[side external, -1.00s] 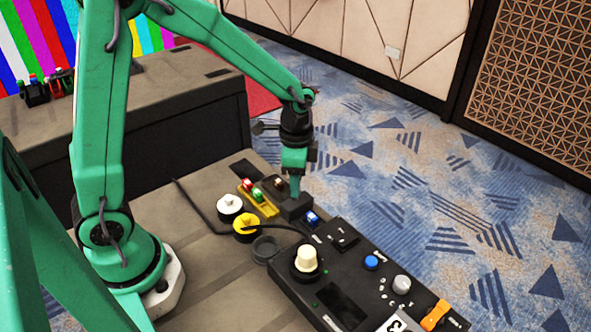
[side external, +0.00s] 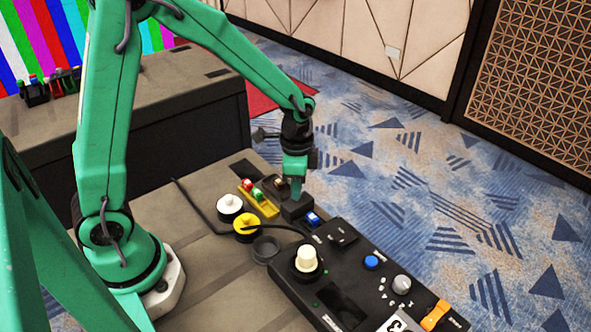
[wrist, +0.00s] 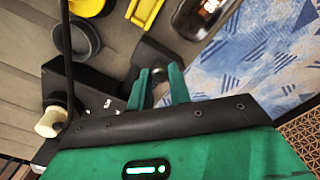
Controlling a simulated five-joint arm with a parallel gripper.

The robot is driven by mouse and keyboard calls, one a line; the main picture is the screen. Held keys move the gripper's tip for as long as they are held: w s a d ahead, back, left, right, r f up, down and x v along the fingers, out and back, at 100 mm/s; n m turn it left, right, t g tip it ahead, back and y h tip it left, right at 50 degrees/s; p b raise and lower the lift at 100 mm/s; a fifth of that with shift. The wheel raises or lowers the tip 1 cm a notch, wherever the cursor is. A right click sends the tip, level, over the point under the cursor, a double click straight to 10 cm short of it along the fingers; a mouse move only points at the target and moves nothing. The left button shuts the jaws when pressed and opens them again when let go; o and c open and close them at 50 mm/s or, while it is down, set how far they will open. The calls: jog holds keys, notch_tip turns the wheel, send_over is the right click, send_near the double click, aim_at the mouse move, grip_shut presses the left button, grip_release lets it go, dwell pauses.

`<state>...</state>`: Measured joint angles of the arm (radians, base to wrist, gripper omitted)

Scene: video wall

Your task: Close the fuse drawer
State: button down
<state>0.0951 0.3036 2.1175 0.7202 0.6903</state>
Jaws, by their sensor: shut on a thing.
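The black control panel (side external: 345,245) lies along the right edge of the table. A dark block at its far end, which looks like the fuse drawer (side external: 294,210), has a blue fuse (side external: 313,219) beside it, on the panel side. My gripper (side external: 297,194) points down at this block and touches it from above. In the wrist view my gripper (wrist: 158,88) has its two green fingers close together around a small dark part, with a dark block (wrist: 153,52) just beyond. The fingers hide how far the drawer stands out.
A yellow rack (side external: 262,207) with red and green fuses, a white spool (side external: 230,204), a yellow spool (side external: 246,230) and a dark ring (side external: 265,249) stand left of the panel. A cream knob (side external: 306,260) rises from it. A cable crosses nearby.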

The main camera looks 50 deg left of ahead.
jog(key=shift+d, duration=3.85)
jog(key=c, duration=1.3)
grip_release()
jog(key=shift+r, duration=0.1)
notch_tip(320, 180, up, 8)
jog(key=shift+a, duration=0.1)
